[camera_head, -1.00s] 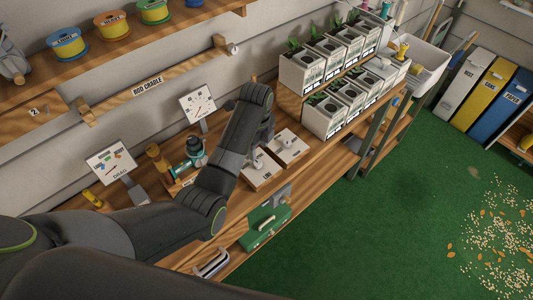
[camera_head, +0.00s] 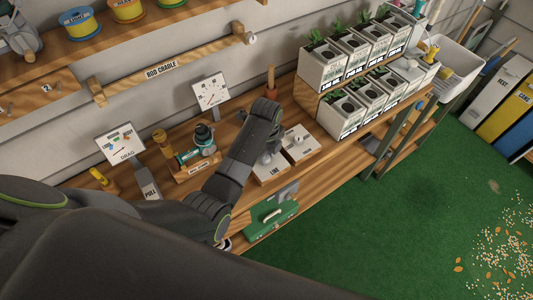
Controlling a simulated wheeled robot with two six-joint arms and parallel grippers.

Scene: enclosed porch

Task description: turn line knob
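The box labelled LINE (camera_head: 272,174) has a pale top and stands on the wooden bench, with a similar pale-topped box (camera_head: 300,146) to its right. A small grey shape on top of the LINE box is mostly behind my arm; I cannot tell whether it is the knob. My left arm reaches across from the left, and my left gripper (camera_head: 269,148) is at the back of the LINE box. Its fingers are too small and covered to show whether they are open or touching anything. My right gripper is not in view.
A reel on a wooden stand (camera_head: 195,168), a DRAG dial board (camera_head: 120,144) and another dial board (camera_head: 211,93) stand left of the boxes. Planter boxes (camera_head: 324,68) fill the shelves at right. A green box (camera_head: 270,217) sits below the bench.

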